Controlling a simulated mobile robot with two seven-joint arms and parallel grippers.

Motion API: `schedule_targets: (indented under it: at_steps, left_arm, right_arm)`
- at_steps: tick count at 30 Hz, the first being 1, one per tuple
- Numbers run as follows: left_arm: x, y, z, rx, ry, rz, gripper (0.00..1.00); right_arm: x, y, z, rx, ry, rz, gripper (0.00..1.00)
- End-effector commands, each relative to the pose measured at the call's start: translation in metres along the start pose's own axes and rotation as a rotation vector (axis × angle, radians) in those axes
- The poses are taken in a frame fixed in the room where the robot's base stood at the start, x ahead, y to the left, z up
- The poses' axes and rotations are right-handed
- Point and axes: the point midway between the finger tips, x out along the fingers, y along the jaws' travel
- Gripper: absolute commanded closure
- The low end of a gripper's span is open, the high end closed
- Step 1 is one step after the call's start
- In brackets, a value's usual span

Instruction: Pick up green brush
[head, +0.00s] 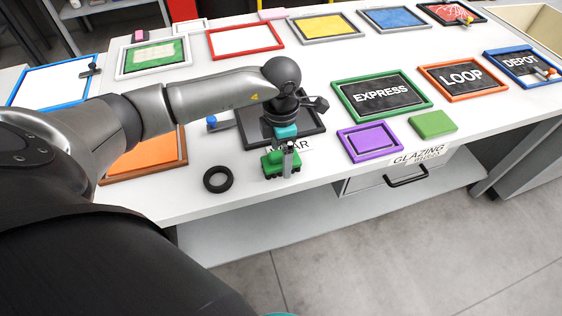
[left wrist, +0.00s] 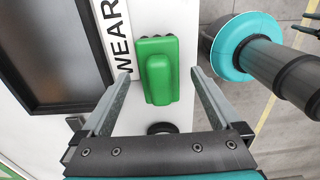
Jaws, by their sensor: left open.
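The green brush (head: 270,163) lies near the front edge of the white table, beside a printed label that my arm partly covers in the head view. It shows from above in the left wrist view (left wrist: 159,72) as a green block with a narrower end towards me. My left gripper (head: 287,160) is over the brush with its fingers pointing down. In the left wrist view my left gripper (left wrist: 160,76) is open, with one finger on each side of the brush and a visible gap on both sides. Contact height is hard to tell.
A black ring (head: 217,179) lies left of the brush. A dark framed panel (head: 312,132) lies behind it. A purple framed panel (head: 370,142) and a green block (head: 433,123) lie to the right. A drawer with a black handle (head: 406,177) is below the table edge.

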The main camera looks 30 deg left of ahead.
Motion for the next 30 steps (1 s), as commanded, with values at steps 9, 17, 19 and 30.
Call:
schedule_targets:
  at_steps: [9,17,19,30]
  left_arm:
    - [0.0094,0.0002,0.0003,0.0,-0.001,0.001,0.05]
    - [0.0092,0.0002,0.0003,0.0,-0.001,0.001,0.34]
    - [0.0092,0.0002,0.0002,0.0,-0.001,0.001,0.42]
    - [0.0091,0.0003,0.0002,0.0,-0.001,0.001,0.83]
  right_arm:
    - [0.0017,0.0002,-0.0001,0.0,0.0,0.0,0.5]
    - [0.0017,0.0003,-0.0003,0.0,0.001,0.0,0.5]
    - [0.0017,0.0003,-0.0003,0.0,0.001,0.0,0.5]
    - [0.0017,0.0003,-0.0005,0.0,0.001,0.0,0.5]
